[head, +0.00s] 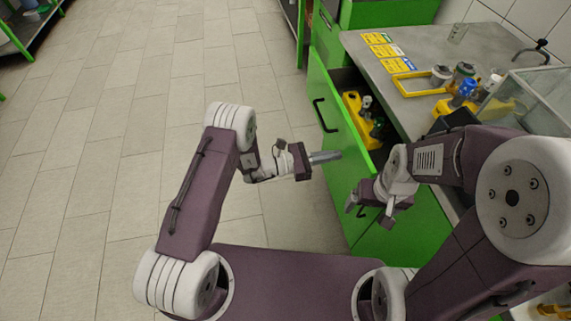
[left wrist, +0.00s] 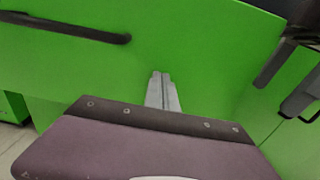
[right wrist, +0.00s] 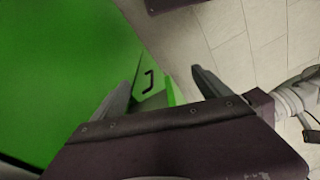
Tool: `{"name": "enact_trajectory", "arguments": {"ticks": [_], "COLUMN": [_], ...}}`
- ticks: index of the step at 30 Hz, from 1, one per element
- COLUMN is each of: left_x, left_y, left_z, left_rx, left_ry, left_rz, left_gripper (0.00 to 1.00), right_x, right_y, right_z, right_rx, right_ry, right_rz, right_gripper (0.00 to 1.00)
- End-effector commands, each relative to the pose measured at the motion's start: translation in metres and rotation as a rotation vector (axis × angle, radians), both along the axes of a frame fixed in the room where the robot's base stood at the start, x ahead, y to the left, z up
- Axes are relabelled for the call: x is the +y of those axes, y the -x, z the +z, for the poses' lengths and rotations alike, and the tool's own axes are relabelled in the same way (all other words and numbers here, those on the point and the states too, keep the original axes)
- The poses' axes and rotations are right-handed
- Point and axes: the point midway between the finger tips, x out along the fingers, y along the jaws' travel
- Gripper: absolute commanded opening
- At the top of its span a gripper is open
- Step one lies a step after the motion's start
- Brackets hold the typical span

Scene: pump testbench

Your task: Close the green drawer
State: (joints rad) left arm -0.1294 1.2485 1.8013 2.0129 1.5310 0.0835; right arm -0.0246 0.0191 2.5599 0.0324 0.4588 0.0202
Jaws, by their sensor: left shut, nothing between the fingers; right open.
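The green drawer (head: 341,118) is pulled out from under the grey countertop, and its open top shows yellow and dark items inside. Its front panel with a dark bar handle (head: 319,114) faces left in the head view. My left gripper (head: 338,156) is shut and empty, its fingertips at or close to the drawer front; contact is unclear. In the left wrist view the shut fingers (left wrist: 162,92) point at the green front, right of and below the handle (left wrist: 70,27). My right gripper (head: 370,211) is open and empty, near the drawer's near end and the cabinet.
The grey countertop (head: 430,45) holds yellow labels (head: 380,50), a yellow tray frame (head: 412,86), bottles (head: 463,88) and a clear glass box (head: 530,95). A lower green cabinet front (head: 400,245) stands below the drawer. The tiled floor on the left (head: 110,130) is clear.

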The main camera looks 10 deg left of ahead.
Motion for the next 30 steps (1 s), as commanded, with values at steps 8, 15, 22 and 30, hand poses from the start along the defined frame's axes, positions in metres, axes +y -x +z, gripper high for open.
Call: {"name": "enact_trajectory", "arguments": {"ticks": [8, 15, 22, 30], "left_x": [-0.066, -0.101, -0.117, -0.121], "left_y": [-0.02, -0.032, -0.038, -0.039], "left_z": [-0.004, -0.002, -0.001, 0.002], "left_rx": [-0.004, -0.003, -0.001, -0.003], "left_ry": [0.002, 0.001, 0.001, 0.003], "left_rz": [-0.005, -0.002, 0.0, 0.0], "left_gripper": [0.0, 0.0, 0.0, 0.0], "right_x": [0.0, 0.0, 0.0, 0.0], "right_y": [0.0, 0.0, 0.0, 0.0], "right_z": [-0.024, -0.038, -0.043, -0.043], "right_rx": [0.0, 0.0, 0.0, 0.0], "right_ry": [0.0, 0.0, 0.0, 0.0], "right_rz": [0.0, 0.0, 0.0, 0.0], "right_gripper": [0.87, 0.87, 0.87, 0.87]}}
